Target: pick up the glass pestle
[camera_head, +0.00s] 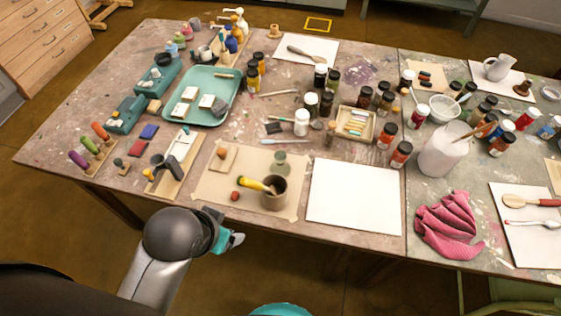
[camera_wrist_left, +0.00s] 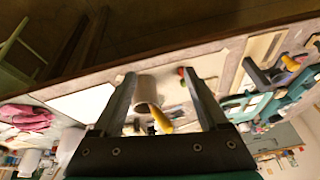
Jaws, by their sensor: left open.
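A small greenish glass piece (camera_head: 280,163) with a narrower top stands on the tan paper; it appears to be the glass pestle. Just in front of it is a grey-brown mortar (camera_head: 274,196). A yellow-handled tool (camera_head: 254,185) leans out of the mortar to the left, its lower end hidden. My left gripper (camera_head: 234,239) is open and empty in front of the table's near edge, nearer than the mortar. In the left wrist view, the mortar (camera_wrist_left: 147,91) and the yellow handle (camera_wrist_left: 160,120) show between the spread fingers (camera_wrist_left: 159,75), apart from them.
Tan paper (camera_head: 222,193) lies under the mortar, with a small red-brown lump (camera_head: 235,196) on it. A blank white sheet (camera_head: 354,196) gives clear room to the right. A wooden holder (camera_head: 172,176) stands left; a white jar (camera_head: 302,122) and several bottles stand behind.

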